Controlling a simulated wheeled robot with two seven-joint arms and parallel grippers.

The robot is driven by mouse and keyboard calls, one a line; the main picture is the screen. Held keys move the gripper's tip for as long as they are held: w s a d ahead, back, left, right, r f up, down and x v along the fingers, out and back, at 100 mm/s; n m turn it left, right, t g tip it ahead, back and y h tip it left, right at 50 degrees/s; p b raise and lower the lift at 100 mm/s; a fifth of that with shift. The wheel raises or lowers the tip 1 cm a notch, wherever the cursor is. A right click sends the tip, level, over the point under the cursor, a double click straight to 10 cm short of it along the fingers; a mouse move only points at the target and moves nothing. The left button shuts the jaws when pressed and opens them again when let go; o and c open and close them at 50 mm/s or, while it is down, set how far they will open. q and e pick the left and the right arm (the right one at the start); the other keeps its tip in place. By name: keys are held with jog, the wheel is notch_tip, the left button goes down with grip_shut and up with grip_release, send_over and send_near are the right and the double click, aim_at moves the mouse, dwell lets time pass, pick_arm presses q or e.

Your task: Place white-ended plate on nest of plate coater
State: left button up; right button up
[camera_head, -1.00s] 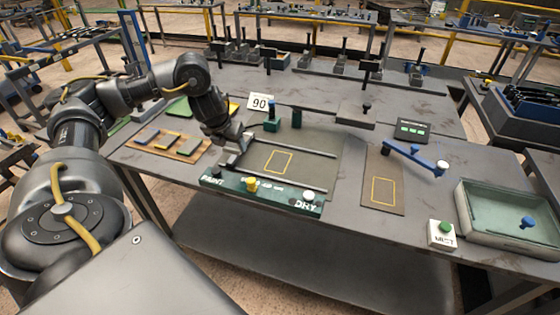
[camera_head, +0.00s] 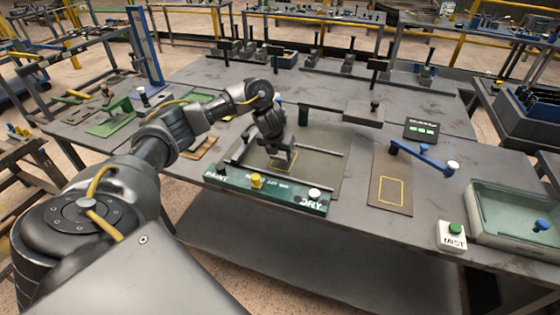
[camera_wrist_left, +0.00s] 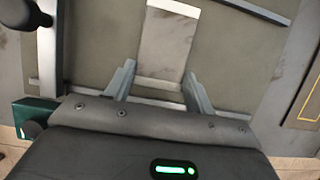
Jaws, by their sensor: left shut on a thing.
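In the left wrist view my left gripper (camera_wrist_left: 158,78) is shut on a grey plate (camera_wrist_left: 165,45) with a pale end (camera_wrist_left: 175,3) at the top of the picture. The plate lies flat, in line with the coater bed. Whether it rests on the bed or hangs just above it I cannot tell. In the head view the gripper hides most of the plate and part of the nest. My right gripper is not in view.
Two rails flank the bed. A second yellow-outlined pad (camera_head: 390,190), a blue lever (camera_head: 420,155), a MIST button box (camera_head: 452,236) and a green basin (camera_head: 515,215) stand right.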

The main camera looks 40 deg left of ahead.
aim_at(279, 157)
pick_arm(q)
jog(key=f, duration=0.1)
jog(key=f+b, duration=0.1)
jog(key=shift+w+d+f, duration=0.15)
jog(key=shift+d+f, duration=0.05)
jog(key=shift+f, duration=0.1)
jog(key=shift+w+a+f, duration=0.1)
jog(key=shift+f, duration=0.4)
jog(key=shift+r, duration=0.1)
jog(key=o, duration=1.1)
jog(key=shift+r, duration=0.45)
jog(key=p+v, duration=0.2)
jog(key=v, duration=0.1)
jog(key=p+v, duration=0.2)
jog(key=v, duration=0.2)
jog(key=p+v, duration=0.2)
jog(key=v, duration=0.2)
jog(key=shift+s, duration=0.35)
